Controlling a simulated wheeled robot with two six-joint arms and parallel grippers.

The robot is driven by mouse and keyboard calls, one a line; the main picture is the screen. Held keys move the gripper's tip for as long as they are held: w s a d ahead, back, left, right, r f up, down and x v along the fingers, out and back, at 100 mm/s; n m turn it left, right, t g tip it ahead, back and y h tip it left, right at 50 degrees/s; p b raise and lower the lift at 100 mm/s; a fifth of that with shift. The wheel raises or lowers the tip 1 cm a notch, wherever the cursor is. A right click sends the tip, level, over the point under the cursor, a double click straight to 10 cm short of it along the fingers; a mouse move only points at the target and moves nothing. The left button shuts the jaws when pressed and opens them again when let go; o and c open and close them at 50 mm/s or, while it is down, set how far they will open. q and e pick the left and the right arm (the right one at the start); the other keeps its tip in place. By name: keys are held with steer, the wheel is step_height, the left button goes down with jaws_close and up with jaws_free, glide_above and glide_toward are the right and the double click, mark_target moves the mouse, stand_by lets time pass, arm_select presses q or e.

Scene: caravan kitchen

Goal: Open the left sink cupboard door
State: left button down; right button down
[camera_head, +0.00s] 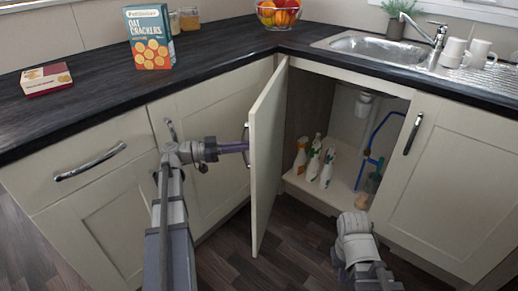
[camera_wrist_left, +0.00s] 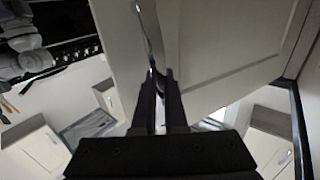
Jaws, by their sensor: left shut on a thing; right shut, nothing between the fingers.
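The left sink cupboard door (camera_head: 266,150) is cream and stands swung wide open, seen nearly edge-on in the head view. Its metal bar handle (camera_head: 246,132) is on the face turned to the left. My left gripper (camera_head: 241,147) reaches in from the left and is shut on this handle. In the left wrist view the fingertips (camera_wrist_left: 160,76) close around the handle (camera_wrist_left: 149,35), with the door panel (camera_wrist_left: 215,35) behind. My right gripper (camera_head: 354,222) is shut and empty, low in front of the cupboard opening.
Inside the open cupboard are several spray bottles (camera_head: 327,168), a blue hose (camera_head: 369,152) and a white drain pipe (camera_head: 363,104). The right sink cupboard door (camera_head: 448,185) is closed. A cracker box (camera_head: 149,38) and a fruit bowl (camera_head: 278,14) stand on the dark worktop (camera_head: 215,50).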

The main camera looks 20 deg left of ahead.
arm_select(q)
steer(key=shift+a, duration=0.6)
steer(key=c, duration=1.2)
jaws_free()
steer(key=shift+c, duration=0.2)
steer(key=shift+r, duration=0.1)
